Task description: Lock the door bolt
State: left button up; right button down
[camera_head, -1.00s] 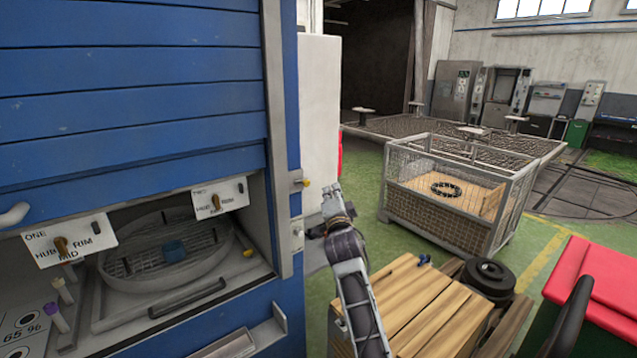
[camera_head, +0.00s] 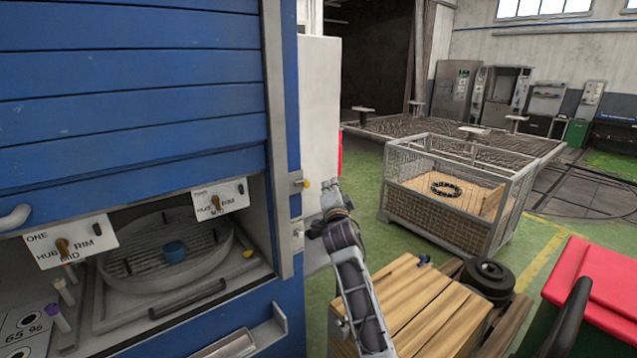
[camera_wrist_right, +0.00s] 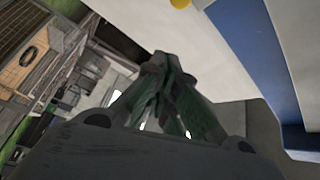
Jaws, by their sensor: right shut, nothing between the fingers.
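The door bolt shows as a small yellow knob (camera_head: 305,184) with a metal fitting on the grey right-hand post of the blue cabinet. In the right wrist view part of the yellow knob (camera_wrist_right: 181,3) shows at the top edge. The blue slatted door (camera_head: 140,75) fills the upper left and its lower opening is uncovered. My right gripper (camera_head: 329,188) is just right of the post, a little right of the knob and apart from it. Its fingers are together and empty; they also show in the right wrist view (camera_wrist_right: 157,62). My left gripper is out of view.
A white panel (camera_head: 319,110) stands behind my right gripper. A wooden crate (camera_head: 425,310) is below my right arm. A wire-mesh cage (camera_head: 435,220) and a red-topped box (camera_head: 600,290) stand to the right. Green floor lies between them.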

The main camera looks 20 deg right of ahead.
aim_at(303, 184)
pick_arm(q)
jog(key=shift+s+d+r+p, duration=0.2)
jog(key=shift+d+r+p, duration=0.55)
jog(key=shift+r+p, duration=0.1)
pick_arm(e)
jog(key=w+a, duration=0.2)
jog(key=w, duration=0.4)
jog(key=shift+f, duration=0.45)
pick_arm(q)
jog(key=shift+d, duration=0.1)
pick_arm(e)
jog(key=shift+s+a, duration=0.1)
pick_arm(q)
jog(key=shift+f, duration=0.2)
pick_arm(e)
jog(key=shift+a, duration=0.1)
